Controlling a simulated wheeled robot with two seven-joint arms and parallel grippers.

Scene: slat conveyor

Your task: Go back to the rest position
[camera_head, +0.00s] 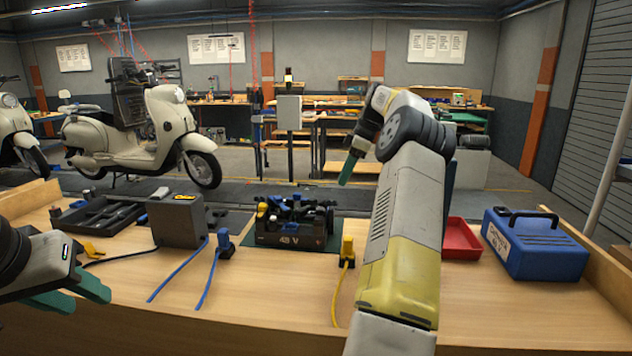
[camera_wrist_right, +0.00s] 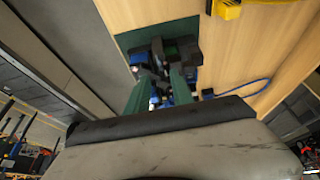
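My right gripper (camera_head: 350,168) is raised high over the bench, its arm crossing the middle of the head view. In the right wrist view its two green fingers (camera_wrist_right: 163,72) stand apart with nothing held between them. The black 48 V unit (camera_head: 290,226) with blue parts lies on a dark green mat (camera_head: 262,246); it also shows beyond the fingertips in the right wrist view. My left gripper (camera_head: 80,296) is at the left front of the bench, its green fingers apart and no object seen between them.
The bench holds a grey box (camera_head: 177,221), a black tray (camera_head: 98,215), a blue connector (camera_head: 226,244), a yellow connector (camera_head: 347,250), a red tray (camera_head: 460,240) and a blue case (camera_head: 535,245). Cables lie across the front. A slat conveyor with scooters runs behind.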

